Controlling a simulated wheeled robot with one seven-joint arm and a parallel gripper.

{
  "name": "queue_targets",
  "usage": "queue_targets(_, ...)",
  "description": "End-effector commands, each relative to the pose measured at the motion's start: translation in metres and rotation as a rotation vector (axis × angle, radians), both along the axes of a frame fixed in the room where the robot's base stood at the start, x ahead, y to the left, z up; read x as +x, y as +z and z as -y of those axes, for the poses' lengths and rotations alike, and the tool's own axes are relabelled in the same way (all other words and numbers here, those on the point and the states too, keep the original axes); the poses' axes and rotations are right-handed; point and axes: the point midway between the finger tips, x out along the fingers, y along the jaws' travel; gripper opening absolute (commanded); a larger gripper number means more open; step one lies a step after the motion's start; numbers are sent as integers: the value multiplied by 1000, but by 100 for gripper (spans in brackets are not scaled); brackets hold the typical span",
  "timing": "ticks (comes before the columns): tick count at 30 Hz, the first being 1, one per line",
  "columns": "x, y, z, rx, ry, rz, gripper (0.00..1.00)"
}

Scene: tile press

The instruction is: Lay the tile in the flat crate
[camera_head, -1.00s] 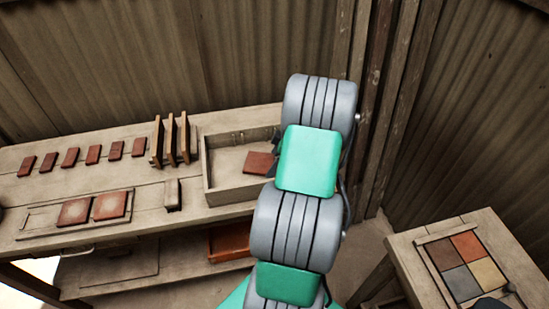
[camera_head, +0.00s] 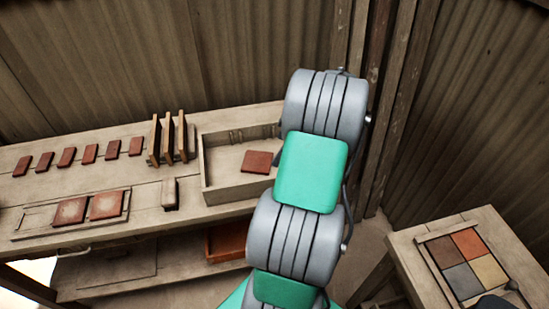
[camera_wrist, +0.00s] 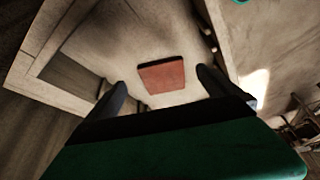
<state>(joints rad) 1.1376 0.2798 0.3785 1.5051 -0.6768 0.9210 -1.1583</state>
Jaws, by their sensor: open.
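The red-brown tile (camera_head: 257,162) lies flat inside the shallow wooden crate (camera_head: 206,187) on the bench. In the wrist view the tile (camera_wrist: 162,75) rests on the crate floor, apart from my gripper (camera_wrist: 160,88). The two dark fingers are spread wide, with nothing between them.
Left of the crate stand upright wooden slats (camera_head: 168,138). A row of small tiles (camera_head: 67,156) and a board with two dusty tiles (camera_head: 88,208) lie further left. A side table (camera_head: 430,235) at right holds a four-colour tile panel (camera_head: 467,262).

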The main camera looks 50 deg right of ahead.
Motion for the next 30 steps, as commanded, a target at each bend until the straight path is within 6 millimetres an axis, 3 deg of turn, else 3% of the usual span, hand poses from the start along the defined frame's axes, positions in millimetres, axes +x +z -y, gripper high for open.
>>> queue_targets(6,-14,39,9,-1,0,1,100)
queue_targets(10,-17,47,10,1,-1,-1,100)
queue_targets(14,-2,57,-10,-2,-12,-16,100)
queue_targets(17,29,75,-65,-9,-62,-51,100)
queue_targets(19,48,91,-124,-19,-122,-79,100)
queue_targets(21,54,103,-187,-32,-196,-100,100)
queue_targets(23,48,109,-239,-41,-266,-106,100)
queue_targets(25,30,112,-292,-47,-346,-102,100)
queue_targets(27,8,110,-330,-45,-420,-88,100)
queue_targets(30,-20,103,-359,-34,-503,-69,100)
